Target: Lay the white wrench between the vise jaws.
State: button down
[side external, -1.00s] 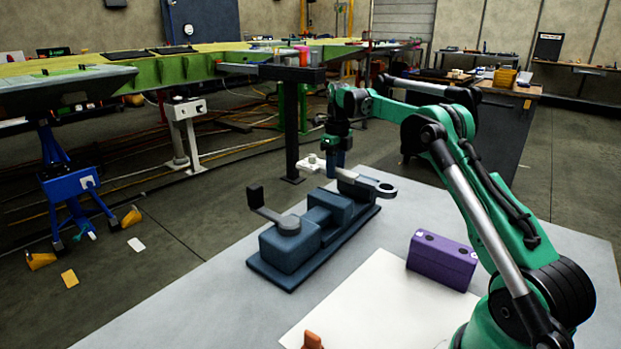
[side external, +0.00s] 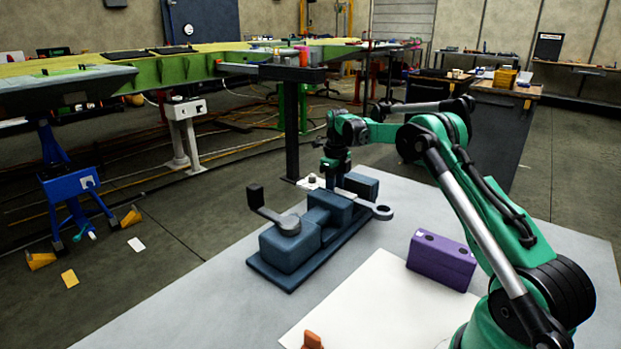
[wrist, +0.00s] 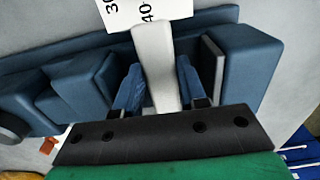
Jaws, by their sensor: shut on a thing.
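The blue vise (side external: 292,250) stands on the grey table, with its handle at the near left end. My gripper (side external: 335,184) is low over the jaw gap and shut on the pale wrench (side external: 357,200), which lies crosswise to the vise. Its ring end (side external: 382,212) juts out on the right. In the wrist view, the wrench (wrist: 155,62) is between my blue fingers (wrist: 158,88), with a vise jaw (wrist: 247,58) to the right and the other (wrist: 88,82) to the left. Whether the wrench touches the vise is hidden.
A white plate with black numbers (wrist: 120,12) shows at the wrench's far end. A purple block (side external: 441,261) with holes stands right of the vise. A white sheet (side external: 385,305) and an orange piece (side external: 312,341) are nearer. Clear table lies between vise and purple block.

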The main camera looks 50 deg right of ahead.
jog(key=shift+f, duration=0.15)
jog(key=shift+f, duration=0.5)
jog(key=shift+c, duration=2.1)
grip_release()
jog(key=shift+a+r, duration=0.1)
jog(key=shift+r, duration=2.8)
jog(key=a+r+n, duration=0.1)
jog(key=a+n, duration=0.1)
jog(key=n, duration=0.1)
jog(key=a+r+n+t, duration=0.1)
jog(key=a+r+n, duration=0.3)
jog(key=a+n, duration=0.1)
jog(key=shift+r+n+t+h, duration=0.2)
jog(key=shift+n+t+h, duration=0.1)
jog(key=shift+h, duration=0.1)
jog(key=s+a+n+t, duration=0.2)
jog(key=s+a+n, duration=0.5)
jog(key=n, duration=0.6)
jog(key=s+a+f+n+t, duration=0.1)
jog(key=s+a+n+t, duration=0.2)
jog(key=s+a+n, duration=0.4)
jog(key=a+n, duration=0.3)
jog(key=n, duration=0.4)
jog(key=shift+a+t+y, duration=0.3)
jog(key=shift+a+y, duration=0.1)
